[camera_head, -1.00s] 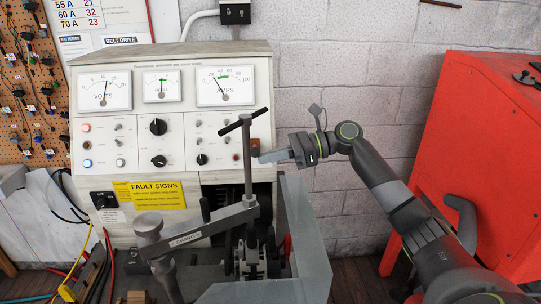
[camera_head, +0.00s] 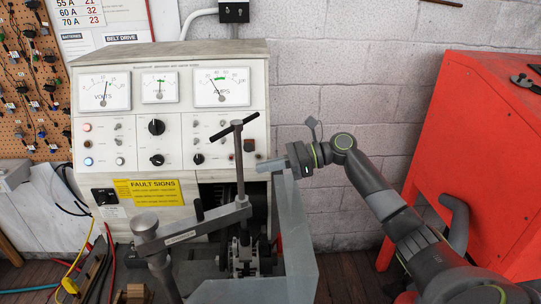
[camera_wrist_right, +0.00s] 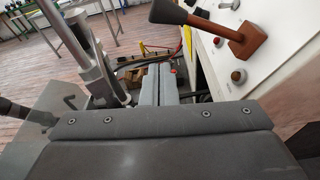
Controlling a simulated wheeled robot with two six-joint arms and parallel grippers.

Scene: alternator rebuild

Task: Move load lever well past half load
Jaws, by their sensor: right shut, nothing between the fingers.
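The load lever, a brown block with a short shaft and dark knob, sits on the panel's right part. In the right wrist view the lever (camera_wrist_right: 240,38) sticks out from the panel face, its knob at upper left. In the head view only its brown block (camera_head: 249,145) shows clearly, beside the T-handled screw post. My right gripper (camera_head: 260,166) is shut and empty, just below and right of the block. In the right wrist view its fingers (camera_wrist_right: 159,88) are together, apart from the lever. My left gripper is not in view.
The test bench panel (camera_head: 75,145) carries an amps meter (camera_head: 222,87), switches and knobs. A T-handled clamp (camera_head: 238,125) stands in front of it, left of my gripper. A grey guard plate (camera_head: 295,240) is below my right gripper. A red cabinet (camera_head: 475,150) stands at right.

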